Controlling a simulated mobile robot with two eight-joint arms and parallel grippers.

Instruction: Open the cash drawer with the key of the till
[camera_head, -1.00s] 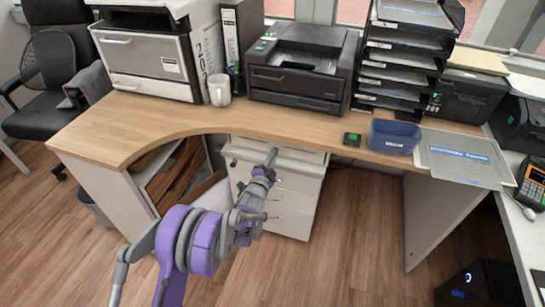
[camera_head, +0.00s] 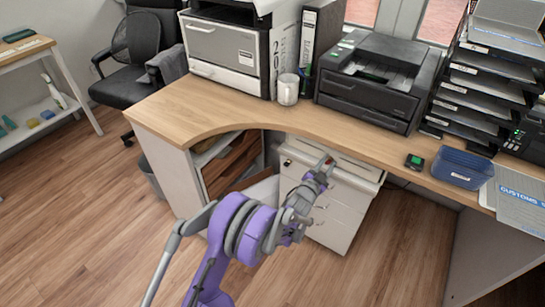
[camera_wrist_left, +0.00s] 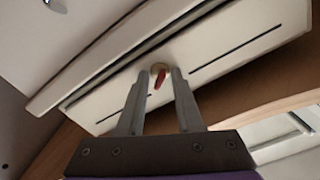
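The cash drawer (camera_head: 352,164) is a pale flat unit under the desk edge, above a white drawer cabinet (camera_head: 338,213). In the left wrist view its pale front (camera_wrist_left: 215,62) has two dark slots and a round brass-coloured lock (camera_wrist_left: 155,68) between them. The key (camera_wrist_left: 160,79), with a red grip, is at the lock and tilted; how deep it sits I cannot tell. My left gripper (camera_wrist_left: 159,74) has its fingers apart on either side of the key, seemingly without pinching it. In the head view my left gripper (camera_head: 324,169) is at the drawer front. My right gripper is not in view.
The wooden desk top (camera_head: 240,112) overhangs the drawer. On it stand a mug (camera_head: 288,90), a printer (camera_head: 375,80), a small dark device with a green light (camera_head: 414,161) and a blue bin (camera_head: 461,168). Bare floor (camera_head: 90,220) lies to the left.

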